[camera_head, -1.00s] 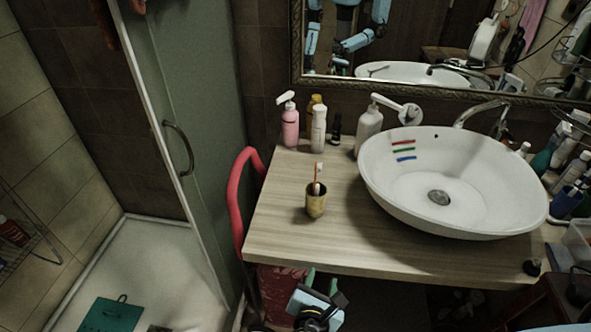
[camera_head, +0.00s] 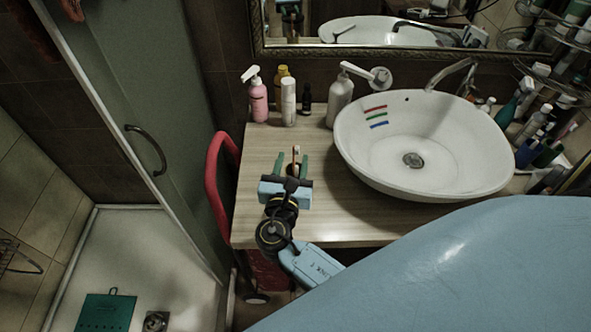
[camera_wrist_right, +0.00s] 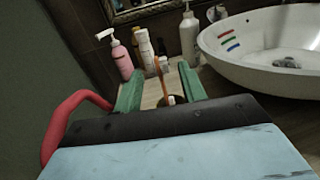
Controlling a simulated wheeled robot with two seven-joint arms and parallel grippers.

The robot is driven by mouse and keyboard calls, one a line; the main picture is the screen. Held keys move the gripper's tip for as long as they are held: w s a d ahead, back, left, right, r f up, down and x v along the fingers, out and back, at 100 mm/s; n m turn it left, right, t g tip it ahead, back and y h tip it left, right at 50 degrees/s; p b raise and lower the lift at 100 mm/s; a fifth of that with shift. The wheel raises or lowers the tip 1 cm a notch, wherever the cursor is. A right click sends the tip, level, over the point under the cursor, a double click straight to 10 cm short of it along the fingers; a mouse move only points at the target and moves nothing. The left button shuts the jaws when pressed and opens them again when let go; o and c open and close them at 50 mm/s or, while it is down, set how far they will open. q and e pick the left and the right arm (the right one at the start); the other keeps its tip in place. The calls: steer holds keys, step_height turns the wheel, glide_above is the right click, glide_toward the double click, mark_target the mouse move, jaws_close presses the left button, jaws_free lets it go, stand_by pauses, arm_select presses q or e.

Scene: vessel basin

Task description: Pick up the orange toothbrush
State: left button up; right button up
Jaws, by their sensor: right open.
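My left gripper is not in view.
A white basin (camera_head: 424,180) stands on the counter (camera_head: 262,140) to the right. A pink pump bottle (camera_head: 258,100), a white bottle (camera_head: 289,103) and a white dispenser (camera_head: 339,102) stand behind. A red curved rail (camera_head: 213,175) borders the counter's left edge.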

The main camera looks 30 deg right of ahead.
mark_target(296, 151)
steer(key=p+x, duration=0.1)
steer(key=x, duration=0.3)
steer(key=shift+w+d+r, duration=0.1)
steer(key=shift+w+d, duration=0.1)
steer(key=shift+d, duration=0.15)
jaws_close()
